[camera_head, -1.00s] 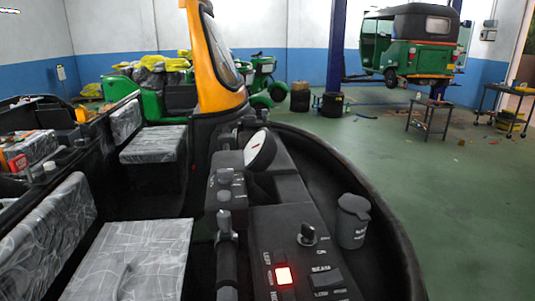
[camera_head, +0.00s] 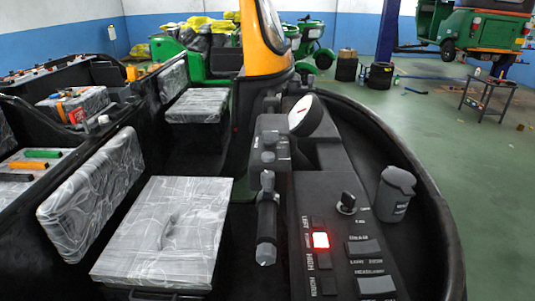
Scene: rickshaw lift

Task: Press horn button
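The control panel (camera_head: 337,205) of the rickshaw is at the lower right of the head view. A switch on its left column glows red (camera_head: 320,240). Another dark button (camera_head: 327,286) sits below that. To the right are a key-like knob (camera_head: 347,202) and two rocker switches, one marked as headlamp (camera_head: 376,285). Neither of my grippers shows in the view.
A handlebar (camera_head: 267,218) stands left of the panel, with a round gauge (camera_head: 306,116) ahead. A grey lidded container (camera_head: 394,193) is at the right. Patterned seats (camera_head: 165,232) lie left. A green rickshaw (camera_head: 480,30) is raised on a lift behind; green floor is open at right.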

